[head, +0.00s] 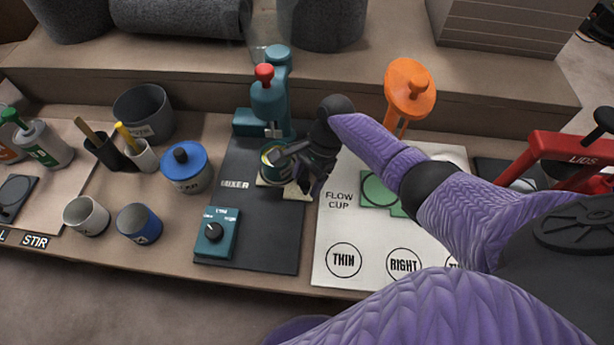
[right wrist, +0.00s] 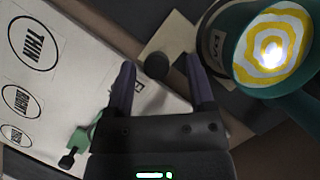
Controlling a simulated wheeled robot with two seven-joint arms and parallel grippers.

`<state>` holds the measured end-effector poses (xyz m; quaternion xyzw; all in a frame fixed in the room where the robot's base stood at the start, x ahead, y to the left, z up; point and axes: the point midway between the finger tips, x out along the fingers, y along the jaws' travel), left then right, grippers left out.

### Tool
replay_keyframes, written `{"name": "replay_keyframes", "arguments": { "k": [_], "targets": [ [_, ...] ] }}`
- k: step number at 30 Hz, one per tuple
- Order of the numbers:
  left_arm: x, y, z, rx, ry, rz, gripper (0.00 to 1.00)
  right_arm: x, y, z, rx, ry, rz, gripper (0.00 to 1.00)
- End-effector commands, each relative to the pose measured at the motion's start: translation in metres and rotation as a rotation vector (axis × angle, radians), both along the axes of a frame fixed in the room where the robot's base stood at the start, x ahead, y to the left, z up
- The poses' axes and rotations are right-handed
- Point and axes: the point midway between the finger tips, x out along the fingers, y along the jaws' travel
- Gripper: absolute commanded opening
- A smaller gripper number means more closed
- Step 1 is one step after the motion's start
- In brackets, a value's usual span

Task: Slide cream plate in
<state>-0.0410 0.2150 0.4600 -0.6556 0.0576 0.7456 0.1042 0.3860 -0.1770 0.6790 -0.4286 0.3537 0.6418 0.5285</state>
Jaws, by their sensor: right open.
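The cream plate (head: 298,192) lies on the dark mixer mat, its right part sticking out beside the teal cup (head: 272,171). In the right wrist view the cream plate (right wrist: 178,34) carries a round black knob (right wrist: 157,66). My right gripper (head: 308,184) is over the plate's right end, partly hiding it and the cup. In the wrist view my right gripper (right wrist: 160,80) is open, with the knob between and just beyond its fingertips. The cup (right wrist: 272,48) there holds a yellow and white swirl. How far the plate reaches under the cup is hidden. My left gripper is not in view.
The teal mixer (head: 268,100) with a red knob stands behind the cup. A teal control box (head: 216,233) sits at the mat's front. The white flow cup board (head: 335,228) lies to the right, with an orange stand (head: 409,88) behind. A blue-lidded can (head: 186,168) stands left.

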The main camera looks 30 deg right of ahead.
Motion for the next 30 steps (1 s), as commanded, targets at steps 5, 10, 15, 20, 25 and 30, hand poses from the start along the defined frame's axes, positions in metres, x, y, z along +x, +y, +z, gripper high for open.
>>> {"name": "replay_keyframes", "arguments": {
  "k": [5, 10, 15, 20, 25, 30],
  "targets": [
    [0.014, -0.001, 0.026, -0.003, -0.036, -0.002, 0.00, 0.004, -0.014, 0.043, -0.001, -0.007, -0.002, 0.69],
    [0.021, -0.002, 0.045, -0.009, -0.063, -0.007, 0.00, 0.007, -0.030, 0.079, -0.001, -0.006, -0.001, 0.69],
    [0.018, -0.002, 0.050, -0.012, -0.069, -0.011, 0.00, 0.008, -0.037, 0.092, 0.000, -0.003, -0.001, 0.69],
    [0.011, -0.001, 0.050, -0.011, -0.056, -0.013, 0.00, 0.008, -0.037, 0.090, -0.001, -0.001, 0.000, 0.69],
    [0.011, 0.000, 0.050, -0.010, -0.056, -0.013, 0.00, 0.008, -0.037, 0.090, -0.001, -0.001, 0.000, 0.69],
    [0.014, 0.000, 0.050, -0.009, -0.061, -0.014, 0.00, 0.008, -0.037, 0.090, -0.001, -0.001, 0.000, 0.69]
  ]
}}
